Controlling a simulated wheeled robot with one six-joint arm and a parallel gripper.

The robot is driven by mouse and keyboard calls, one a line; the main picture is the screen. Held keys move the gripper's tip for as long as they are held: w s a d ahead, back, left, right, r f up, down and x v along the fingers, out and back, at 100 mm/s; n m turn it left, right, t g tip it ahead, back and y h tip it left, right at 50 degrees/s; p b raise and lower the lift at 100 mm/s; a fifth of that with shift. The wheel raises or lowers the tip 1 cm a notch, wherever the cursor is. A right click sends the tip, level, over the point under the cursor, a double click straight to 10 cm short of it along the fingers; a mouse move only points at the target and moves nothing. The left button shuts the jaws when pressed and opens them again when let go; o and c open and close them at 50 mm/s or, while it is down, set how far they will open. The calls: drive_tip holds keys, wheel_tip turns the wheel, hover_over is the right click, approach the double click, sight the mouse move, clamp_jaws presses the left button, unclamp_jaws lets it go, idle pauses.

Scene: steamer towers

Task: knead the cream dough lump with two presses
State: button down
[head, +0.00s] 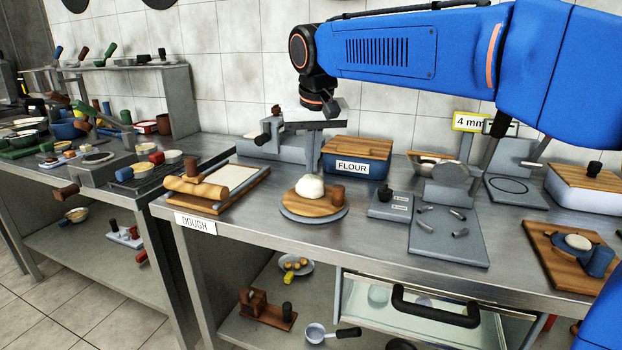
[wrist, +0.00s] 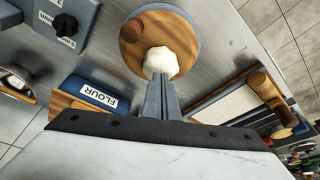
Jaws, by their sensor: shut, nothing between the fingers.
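The cream dough lump (head: 310,188) sits on a round wooden board (head: 308,206) with a grey rim, on the table labelled DOUGH. It looks like a lumpy rounded mound. A brown knob or peg (head: 337,194) stands on the board right of it. My gripper (head: 312,172) points down at the lump with its fingers shut and empty. In the wrist view the fingertips (wrist: 160,80) meet the edge of the dough lump (wrist: 160,62). I cannot tell whether they touch it or hover just above.
A rolling pin (head: 196,188) lies on a tray at the left. A blue FLOUR box (head: 356,161) stands behind the board. A small grey block (head: 390,205) and a grey plate with pegs (head: 438,236) are to the right. The table's front edge is close.

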sight(311, 179)
drive_tip(key=shift+f, duration=1.45)
idle(0.4)
drive_tip(key=shift+r, duration=1.1)
drive_tip(key=shift+f, duration=0.1)
drive_tip(key=shift+f, duration=1.15)
drive_tip(key=shift+r, duration=1.25)
drive_tip(key=shift+r, duration=0.1)
